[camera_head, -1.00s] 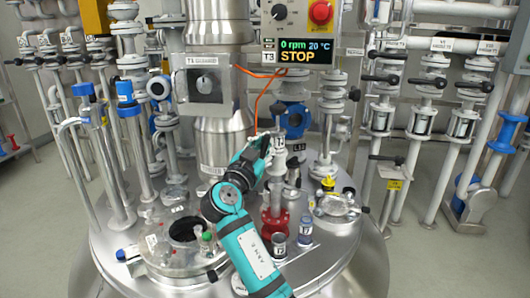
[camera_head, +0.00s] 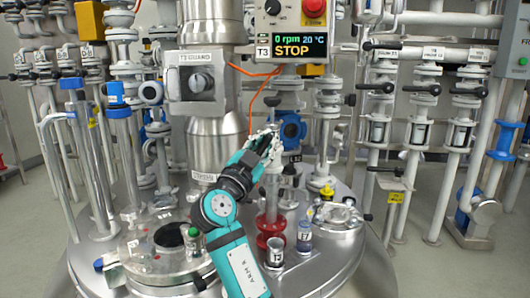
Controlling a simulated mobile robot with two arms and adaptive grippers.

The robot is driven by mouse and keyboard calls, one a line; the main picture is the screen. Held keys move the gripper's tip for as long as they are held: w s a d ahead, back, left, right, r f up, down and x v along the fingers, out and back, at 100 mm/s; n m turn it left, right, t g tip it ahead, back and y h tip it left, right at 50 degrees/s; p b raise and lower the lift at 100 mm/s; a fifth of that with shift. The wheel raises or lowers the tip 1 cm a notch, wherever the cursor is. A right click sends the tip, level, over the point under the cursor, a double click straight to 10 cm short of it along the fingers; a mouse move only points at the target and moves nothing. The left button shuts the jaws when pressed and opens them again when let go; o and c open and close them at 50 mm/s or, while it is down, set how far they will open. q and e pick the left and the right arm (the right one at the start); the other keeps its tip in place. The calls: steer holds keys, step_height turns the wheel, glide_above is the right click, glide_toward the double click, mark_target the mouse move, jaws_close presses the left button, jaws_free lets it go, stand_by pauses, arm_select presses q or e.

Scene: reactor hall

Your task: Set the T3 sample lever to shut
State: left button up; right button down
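My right gripper (camera_head: 268,142) is at the top of a white valve body (camera_head: 272,184) on a red flanged stem (camera_head: 270,226), which stands on the steel vessel lid. The gripper's pale fingertips overlap the valve's top in the picture. I cannot tell whether they touch it or whether they are open or shut. A small label shows on the valve, too small to read. The T3 sample lever cannot be made out clearly, as the gripper covers that spot. The display (camera_head: 291,46) above reads T3, 0 rpm, 20 °C and STOP. My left gripper is not in view.
A capped bottle marked T3 (camera_head: 275,253) and a bottle marked E7 (camera_head: 304,236) stand on the lid near the red stem. The guard box (camera_head: 196,83) and steel column rise behind. Pipes line both sides.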

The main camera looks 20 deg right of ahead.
steer(key=shift+a+f, duration=0.25)
steer(key=c, duration=1.6)
jaws_free()
steer(key=shift+a+r, duration=0.15)
steer(key=shift+o, duration=0.2)
steer(key=v, duration=0.7)
steer(key=shift+s, duration=0.15)
steer(key=shift+a, duration=0.1)
